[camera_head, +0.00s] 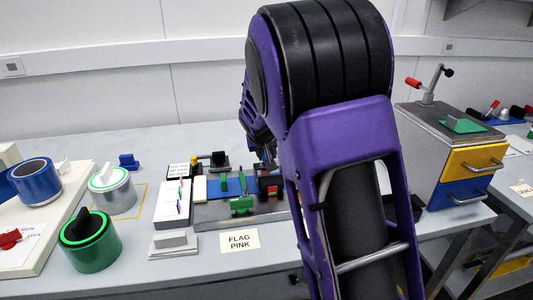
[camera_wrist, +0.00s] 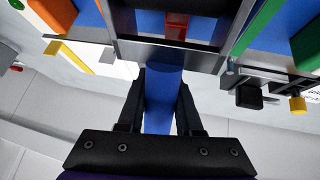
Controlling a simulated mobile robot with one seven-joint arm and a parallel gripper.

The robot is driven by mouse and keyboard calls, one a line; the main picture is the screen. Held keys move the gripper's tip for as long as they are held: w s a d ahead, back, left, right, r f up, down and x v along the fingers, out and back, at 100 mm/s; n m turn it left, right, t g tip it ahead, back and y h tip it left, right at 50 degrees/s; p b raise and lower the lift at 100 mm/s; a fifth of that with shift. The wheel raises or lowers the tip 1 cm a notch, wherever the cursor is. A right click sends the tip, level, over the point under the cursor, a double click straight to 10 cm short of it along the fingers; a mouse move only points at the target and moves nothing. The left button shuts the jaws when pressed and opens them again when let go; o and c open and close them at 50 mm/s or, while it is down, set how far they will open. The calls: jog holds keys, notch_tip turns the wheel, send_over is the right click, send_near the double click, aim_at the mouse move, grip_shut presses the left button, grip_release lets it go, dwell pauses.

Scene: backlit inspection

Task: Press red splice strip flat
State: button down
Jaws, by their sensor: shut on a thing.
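My gripper (camera_wrist: 161,88) shows in the wrist view with its two fingers closed on a blue bar-like piece (camera_wrist: 160,105). The far end of this piece reaches a grey metal frame. A small red piece (camera_wrist: 177,24), perhaps the red splice strip, lies on a blue band (camera_wrist: 150,22) just beyond the frame's near bar, ahead of the fingertips. I cannot tell whether it lies flat. In the head view my purple arm hides most of the gripper and part of the grey fixture (camera_head: 215,213).
A green piece (camera_head: 241,205) sits at the fixture's front. A white block with coloured tabs (camera_head: 173,203) and a FLAG PINK card (camera_head: 240,241) are nearby. A drawer cabinet (camera_head: 455,150) stands right.

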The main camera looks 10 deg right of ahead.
jog(key=shift+w+r+p, duration=0.35)
jog(key=shift+r+p, duration=0.65)
jog(key=shift+r, duration=0.35)
jog(key=shift+w+r+p, duration=0.35)
jog(key=shift+r+p, duration=0.65)
jog(key=shift+r, duration=0.35)
jog(key=shift+w+r+p, duration=0.35)
jog(key=shift+r+p, duration=0.65)
jog(key=shift+r, duration=0.35)
jog(key=shift+s, duration=0.1)
